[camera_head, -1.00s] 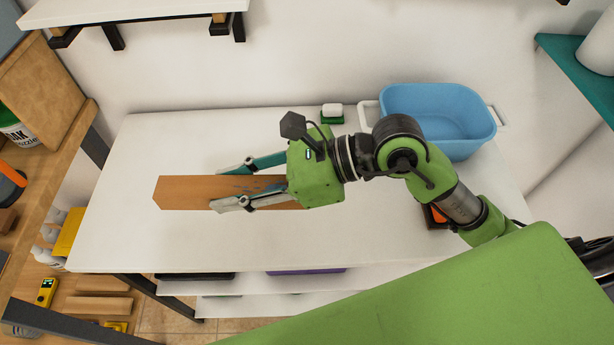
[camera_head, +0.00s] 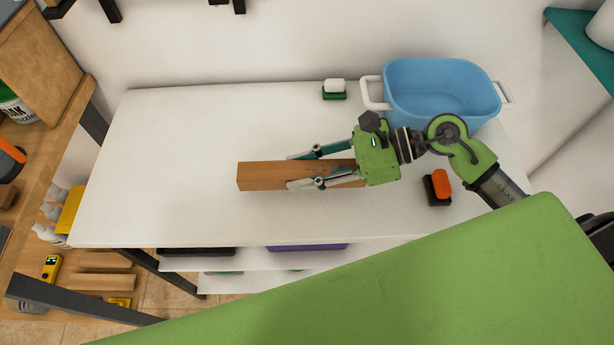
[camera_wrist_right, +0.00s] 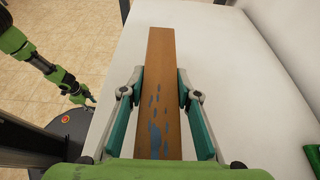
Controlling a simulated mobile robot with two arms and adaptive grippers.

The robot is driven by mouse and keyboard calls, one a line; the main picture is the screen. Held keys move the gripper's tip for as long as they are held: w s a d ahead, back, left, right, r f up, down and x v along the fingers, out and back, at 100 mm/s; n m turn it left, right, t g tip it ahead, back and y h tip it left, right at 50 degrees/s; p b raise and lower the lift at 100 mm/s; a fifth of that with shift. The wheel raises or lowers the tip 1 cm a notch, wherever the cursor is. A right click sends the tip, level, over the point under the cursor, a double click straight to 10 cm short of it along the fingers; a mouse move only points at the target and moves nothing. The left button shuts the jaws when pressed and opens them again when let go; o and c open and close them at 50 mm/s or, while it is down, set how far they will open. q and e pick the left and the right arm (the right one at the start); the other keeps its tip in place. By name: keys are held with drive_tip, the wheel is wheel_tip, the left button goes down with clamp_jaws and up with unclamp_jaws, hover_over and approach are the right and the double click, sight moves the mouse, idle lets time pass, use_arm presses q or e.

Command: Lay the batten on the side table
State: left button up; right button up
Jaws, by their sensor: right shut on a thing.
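The batten (camera_head: 262,176) is a brown wooden bar with blue-grey marks near its gripped end. It lies lengthwise over the white side table (camera_head: 160,150); I cannot tell whether it touches the top. My right gripper (camera_head: 290,171) is shut on the batten, one finger along each long side, and the batten's free end points left. The right wrist view shows the batten (camera_wrist_right: 160,50) between the two fingers, reaching away over the white top. My left arm shows at the left of the right wrist view, with its gripper (camera_wrist_right: 88,100) too small to read.
A blue basin (camera_head: 440,90) stands at the table's back right. A white and green block (camera_head: 334,89) lies at the back edge. An orange and black brush-like thing (camera_head: 438,187) lies at the right. The table's left half is clear. A wooden shelf unit (camera_head: 60,130) stands left.

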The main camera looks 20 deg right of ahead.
drive_tip(key=f, duration=0.3)
drive_tip(key=shift+d+f+p, duration=0.15)
drive_tip(key=shift+d+p, duration=0.2)
drive_tip(key=shift+p, duration=0.05)
drive_tip(key=shift+f, duration=0.25)
drive_tip(key=shift+f, duration=0.1)
drive_tip(key=shift+f, duration=0.1)
drive_tip(key=o, duration=1.2)
